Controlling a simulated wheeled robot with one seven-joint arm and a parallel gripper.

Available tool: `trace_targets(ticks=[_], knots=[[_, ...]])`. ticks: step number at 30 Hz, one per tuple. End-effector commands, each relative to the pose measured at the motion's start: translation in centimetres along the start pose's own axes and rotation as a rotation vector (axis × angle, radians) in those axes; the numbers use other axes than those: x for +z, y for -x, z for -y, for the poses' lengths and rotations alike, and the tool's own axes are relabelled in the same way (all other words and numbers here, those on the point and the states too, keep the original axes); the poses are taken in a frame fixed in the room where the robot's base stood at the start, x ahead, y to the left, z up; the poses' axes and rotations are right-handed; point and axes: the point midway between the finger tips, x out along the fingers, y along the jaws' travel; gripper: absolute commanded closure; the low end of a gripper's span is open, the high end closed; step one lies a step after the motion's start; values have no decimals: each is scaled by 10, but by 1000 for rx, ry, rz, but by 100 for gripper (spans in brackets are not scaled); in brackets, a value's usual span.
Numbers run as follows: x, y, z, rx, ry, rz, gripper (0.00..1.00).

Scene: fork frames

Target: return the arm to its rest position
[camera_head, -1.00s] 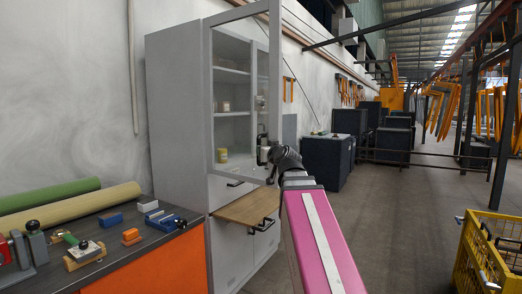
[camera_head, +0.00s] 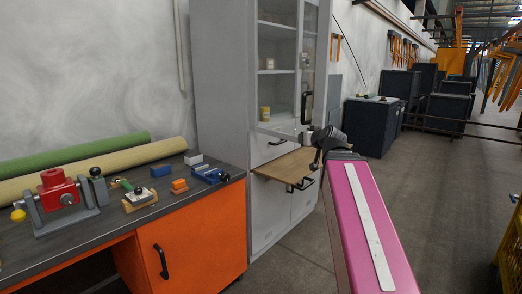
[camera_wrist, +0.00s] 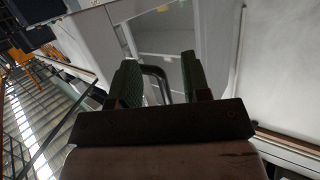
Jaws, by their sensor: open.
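My arm (camera_head: 365,225) with its pink link reaches forward from the bottom right in the head view. My gripper (camera_head: 318,158) is at its far end, dark and small, in front of the grey cabinet. In the wrist view the two green-padded fingers of my gripper (camera_wrist: 162,72) stand apart. A black handle (camera_wrist: 156,74) shows in the gap between them. I cannot tell whether it touches them. The cabinet's glass door (camera_head: 309,60) stands open, with a black handle (camera_head: 307,106) above and left of my gripper in the head view.
A wooden board (camera_head: 285,168) juts from the grey cabinet (camera_head: 222,90) just below and left of my gripper. The workbench (camera_head: 110,226) with tools and rolls is at the left. A yellow basket (camera_head: 512,255) stands at the right edge. Floor (camera_head: 440,190) is clear right of my arm.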

Motion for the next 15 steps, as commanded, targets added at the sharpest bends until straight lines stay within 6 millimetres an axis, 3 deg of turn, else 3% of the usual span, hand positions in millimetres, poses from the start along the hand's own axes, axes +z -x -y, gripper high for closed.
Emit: trace_targets(ticks=[1,6,15], knots=[[22,-9,1,-5,-9,53,57],[90,-29,5,-13,-42,226,57],[213,-45,11,0,-94,537,57]])
